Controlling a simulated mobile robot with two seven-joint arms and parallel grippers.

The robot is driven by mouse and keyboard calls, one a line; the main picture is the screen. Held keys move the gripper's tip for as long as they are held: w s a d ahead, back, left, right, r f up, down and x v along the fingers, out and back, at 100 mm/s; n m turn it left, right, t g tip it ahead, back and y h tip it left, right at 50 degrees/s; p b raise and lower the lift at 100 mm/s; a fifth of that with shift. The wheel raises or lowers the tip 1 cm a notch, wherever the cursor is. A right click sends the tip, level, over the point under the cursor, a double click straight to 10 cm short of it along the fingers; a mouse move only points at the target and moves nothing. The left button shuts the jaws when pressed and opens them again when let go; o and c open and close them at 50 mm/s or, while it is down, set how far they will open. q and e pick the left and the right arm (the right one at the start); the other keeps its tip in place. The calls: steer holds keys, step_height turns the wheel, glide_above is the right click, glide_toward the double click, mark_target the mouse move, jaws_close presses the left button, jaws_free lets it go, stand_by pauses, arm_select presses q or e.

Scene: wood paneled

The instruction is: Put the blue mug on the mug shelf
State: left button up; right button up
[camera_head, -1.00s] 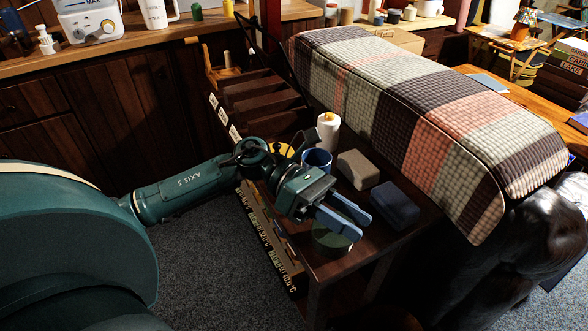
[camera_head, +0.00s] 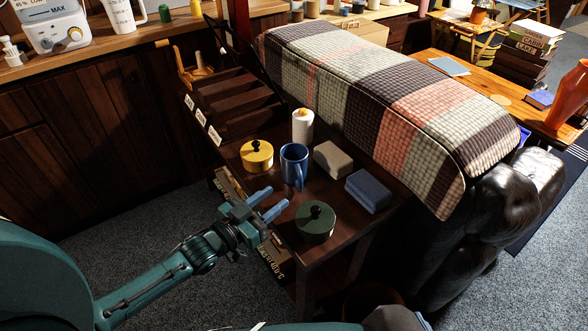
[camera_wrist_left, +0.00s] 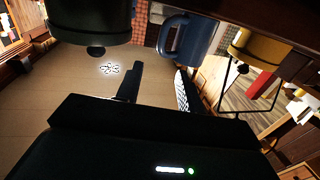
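The blue mug (camera_head: 293,166) stands upright on the small dark wooden table (camera_head: 330,229), its handle facing the near side. It also shows in the left wrist view (camera_wrist_left: 192,40). My left gripper (camera_head: 268,203) is open and empty, its two blue fingers apart. It is on the near side of the mug, left of the green lidded pot, and not touching the mug. A dark stepped rack (camera_head: 235,97) with white labels stands at the table's far left; I cannot tell whether it is the mug shelf. My right gripper is not in view.
Close around the mug are a yellow lidded pot (camera_head: 257,157), a white candle (camera_head: 302,127), a beige block (camera_head: 333,160), a blue block (camera_head: 368,191) and the green lidded pot (camera_head: 315,222). A plaid-covered bench (camera_head: 400,105) borders the table. A labelled rail (camera_head: 268,257) runs along its near-left side.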

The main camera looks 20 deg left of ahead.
mark_target(299, 183)
arm_select(q)
steer(key=x, duration=0.7)
steer(key=shift+w+d+f, duration=0.15)
steer(key=shift+w+f, duration=0.1)
steer(key=shift+f, duration=0.15)
jaws_close()
steer(key=shift+r, duration=0.1)
